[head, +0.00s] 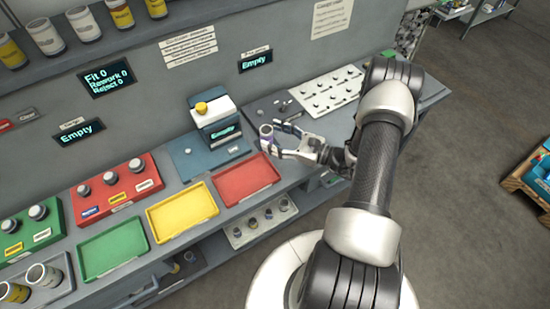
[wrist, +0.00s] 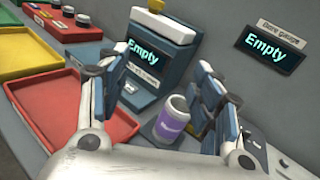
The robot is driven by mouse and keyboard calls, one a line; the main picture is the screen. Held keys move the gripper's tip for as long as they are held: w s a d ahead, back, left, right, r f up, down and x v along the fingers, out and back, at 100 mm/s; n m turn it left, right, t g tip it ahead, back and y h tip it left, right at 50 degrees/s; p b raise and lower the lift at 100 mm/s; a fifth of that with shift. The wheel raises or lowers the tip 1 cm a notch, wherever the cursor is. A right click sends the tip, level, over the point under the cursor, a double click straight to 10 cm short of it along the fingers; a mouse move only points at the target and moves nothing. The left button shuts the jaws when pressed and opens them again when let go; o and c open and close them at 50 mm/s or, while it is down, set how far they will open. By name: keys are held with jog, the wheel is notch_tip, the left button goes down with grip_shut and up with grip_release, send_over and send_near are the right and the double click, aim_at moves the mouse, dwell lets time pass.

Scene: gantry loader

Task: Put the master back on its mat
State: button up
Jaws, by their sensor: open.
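A purple and white cylinder with a label (wrist: 172,122), which looks like the master, stands upright between the fingers of my gripper (wrist: 163,72). In the head view the cylinder (head: 266,134) shows at the fingertips of my gripper (head: 278,141). The fingers are spread and open, with the right ones closer to the cylinder in the wrist view. A small dark blue pad (wrist: 150,131) shows at the cylinder's base; it may be the mat. Whether the cylinder rests flat on it is unclear. A blue gauge unit reading "Empty" (head: 215,118) stands just left of it.
A blue plate (head: 188,158) lies under the gauge unit. Red (head: 247,196), yellow (head: 155,231) and green (head: 85,262) trays line the bench to the left. A white board with small parts (head: 322,92) lies behind to the right. Signs and displays fill the back wall.

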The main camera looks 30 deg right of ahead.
jog(key=s+a+r+n+g+y, duration=0.1)
jog(key=s+a+r+n+g, duration=0.4)
jog(key=a+r+n+g, duration=0.3)
jog(key=s+a+r+n+g, duration=0.5)
jog(key=a+r+n, duration=0.3)
jog(key=a+r, duration=0.3)
jog(key=s+d+r+n+t+h, duration=0.1)
jog(key=s+d+r+n+h, duration=0.1)
jog(key=s+r+n+h, duration=0.2)
jog(key=s+d+r+n+t+h, duration=0.1)
jog(key=s+r+n+t+h, duration=0.1)
jog(key=s+r+n+h, duration=0.2)
jog(key=s+n+h, duration=0.3)
jog(key=s, duration=0.3)
jog(key=shift+s+d+r+n, duration=0.3)
jog(key=shift+s+d, duration=0.05)
notch_tip(320, 180, down, 7)
jog(key=b, duration=0.6)
jog(key=shift+r+b, duration=0.15)
jog(key=shift+b, duration=0.2)
